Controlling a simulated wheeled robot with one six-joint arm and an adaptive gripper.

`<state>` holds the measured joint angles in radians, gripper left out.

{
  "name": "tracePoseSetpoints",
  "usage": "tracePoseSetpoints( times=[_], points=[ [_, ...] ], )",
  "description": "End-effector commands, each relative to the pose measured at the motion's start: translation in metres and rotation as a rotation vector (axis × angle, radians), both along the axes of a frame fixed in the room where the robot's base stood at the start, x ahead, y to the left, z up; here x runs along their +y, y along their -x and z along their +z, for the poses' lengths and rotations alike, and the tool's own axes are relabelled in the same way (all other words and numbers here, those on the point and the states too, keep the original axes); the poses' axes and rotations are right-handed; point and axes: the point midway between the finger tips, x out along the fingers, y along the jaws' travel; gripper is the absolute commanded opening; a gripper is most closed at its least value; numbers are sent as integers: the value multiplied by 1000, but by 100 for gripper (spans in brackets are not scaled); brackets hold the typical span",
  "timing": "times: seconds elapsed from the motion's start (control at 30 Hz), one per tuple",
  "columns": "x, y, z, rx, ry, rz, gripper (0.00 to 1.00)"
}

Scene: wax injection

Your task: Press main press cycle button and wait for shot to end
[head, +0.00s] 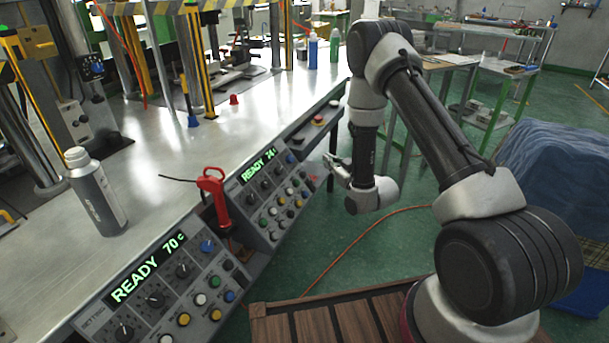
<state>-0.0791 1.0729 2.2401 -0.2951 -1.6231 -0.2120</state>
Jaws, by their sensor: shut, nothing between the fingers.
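A control panel (272,195) on the bench's front edge has a green display reading "READY" and a number, with several coloured buttons and dark knobs. A nearer panel (170,292) shows "READY 70 c" and has similar buttons. I cannot tell which button is the main press cycle button. My gripper (330,166) is shut and empty, just right of the farther panel's right end. From this view I cannot tell whether it touches anything. A small unit with a red button (318,119) sits beyond it at the bench edge.
A red-handled tool (215,195) stands between the panels. A grey bottle (95,192) stands on the metal bench (165,160) at left. Press columns rise behind. An orange cable (345,250) crosses the green floor. A blue-covered object (560,165) is at right.

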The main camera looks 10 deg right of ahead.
Motion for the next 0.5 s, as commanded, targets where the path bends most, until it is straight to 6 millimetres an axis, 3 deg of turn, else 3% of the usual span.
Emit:
tracePoseSetpoints(
  times=[0.13, 0.5],
  points=[
    [0, -1, 8, -33, -4, -1, 0],
    [2, -2, 5, -32, -1, 0, 0]
  ],
)
